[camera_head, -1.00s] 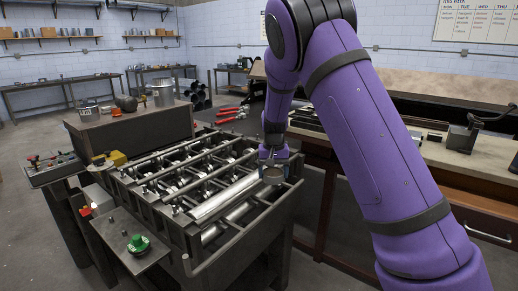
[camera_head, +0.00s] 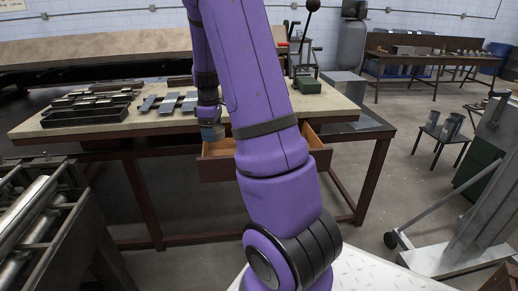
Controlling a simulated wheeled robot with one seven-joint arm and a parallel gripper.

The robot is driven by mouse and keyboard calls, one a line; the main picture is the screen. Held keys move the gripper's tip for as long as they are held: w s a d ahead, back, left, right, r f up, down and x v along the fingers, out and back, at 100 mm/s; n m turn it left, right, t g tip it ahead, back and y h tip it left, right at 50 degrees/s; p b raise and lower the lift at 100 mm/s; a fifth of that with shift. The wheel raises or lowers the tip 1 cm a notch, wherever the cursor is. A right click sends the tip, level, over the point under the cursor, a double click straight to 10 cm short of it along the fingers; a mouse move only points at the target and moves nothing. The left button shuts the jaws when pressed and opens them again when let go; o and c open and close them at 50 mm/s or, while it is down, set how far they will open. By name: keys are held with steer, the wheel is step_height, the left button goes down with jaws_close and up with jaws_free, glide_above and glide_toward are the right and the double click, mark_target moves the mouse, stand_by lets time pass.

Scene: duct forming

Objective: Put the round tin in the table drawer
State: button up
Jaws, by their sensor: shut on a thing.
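My purple arm reaches over to the worktable, and my gripper (camera_head: 209,121) is small and partly blurred at its far end. It is shut on the round tin (camera_head: 208,133), a small grey-brown shape just under the fingers. The table drawer (camera_head: 222,169) is pulled open at the front of the table. The gripper and tin appear at the drawer's left end, over or close to its opening; the exact height is hard to tell. My arm hides the middle of the drawer.
The worktable (camera_head: 60,125) carries a dark tray (camera_head: 90,112) of metal pieces, flat metal parts and a lever tool (camera_head: 307,60). The roller machine (camera_head: 40,215) stands at the left. A wheeled metal stand (camera_head: 460,230) is at the right. The floor between is clear.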

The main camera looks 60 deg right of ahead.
steer(key=shift+s+d+n, duration=0.3)
steer(key=shift+s+d, duration=0.4)
steer(key=shift+s, duration=0.35)
step_height(320, 180, down, 10)
steer(key=shift+s+r, duration=0.1)
steer(key=o, duration=0.9)
steer(key=shift+o, duration=0.2)
